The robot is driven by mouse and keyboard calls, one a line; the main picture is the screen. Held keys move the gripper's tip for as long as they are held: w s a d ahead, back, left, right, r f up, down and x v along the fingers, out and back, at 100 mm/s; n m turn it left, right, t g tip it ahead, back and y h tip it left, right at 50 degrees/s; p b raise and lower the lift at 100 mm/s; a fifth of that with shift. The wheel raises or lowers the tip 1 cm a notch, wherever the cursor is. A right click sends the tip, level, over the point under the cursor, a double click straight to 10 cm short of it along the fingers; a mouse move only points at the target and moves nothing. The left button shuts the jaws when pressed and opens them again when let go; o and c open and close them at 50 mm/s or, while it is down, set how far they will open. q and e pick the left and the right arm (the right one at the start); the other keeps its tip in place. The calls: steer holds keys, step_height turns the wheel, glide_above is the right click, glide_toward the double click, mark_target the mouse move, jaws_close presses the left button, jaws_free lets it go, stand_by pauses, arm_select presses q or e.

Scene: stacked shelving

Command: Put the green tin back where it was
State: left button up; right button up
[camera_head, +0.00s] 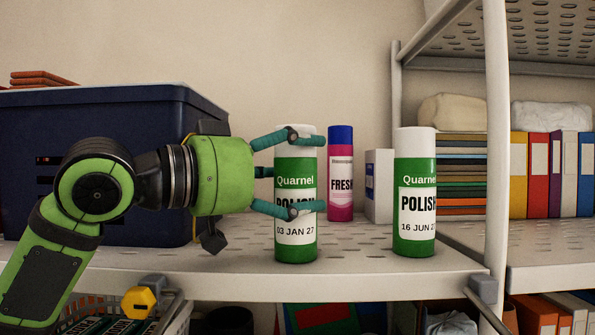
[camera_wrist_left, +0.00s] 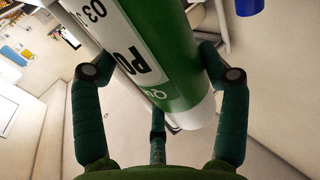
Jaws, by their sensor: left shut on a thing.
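A green tin (camera_head: 295,240) with a white cap, marked Quarnel Polish and 03 JAN 27, stands upright at the front of the middle shelf board. My left gripper (camera_head: 316,174) is shut on it from the left, with teal fingers around its upper half. I cannot tell whether its base touches the board. In the left wrist view the green tin (camera_wrist_left: 185,60) lies between the fingers (camera_wrist_left: 160,85). A second, similar green tin (camera_head: 415,235), marked 16 JUN, stands upright to its right, apart from it. My right gripper is not in view.
A pink can (camera_head: 340,190) with a blue cap stands behind, between the tins, beside a white box (camera_head: 379,185). A dark blue crate (camera_head: 60,125) fills the left. A grey post (camera_head: 497,150) rises at the right. The board (camera_head: 360,260) is bare between the two tins.

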arm_select(q)
steer(key=o, duration=1.5)
steer(key=shift+o, duration=0.2)
steer(key=shift+s, duration=0.1)
steer(key=shift+r, duration=0.15)
steer(key=b+v, duration=0.5)
steer(key=v, duration=0.7)
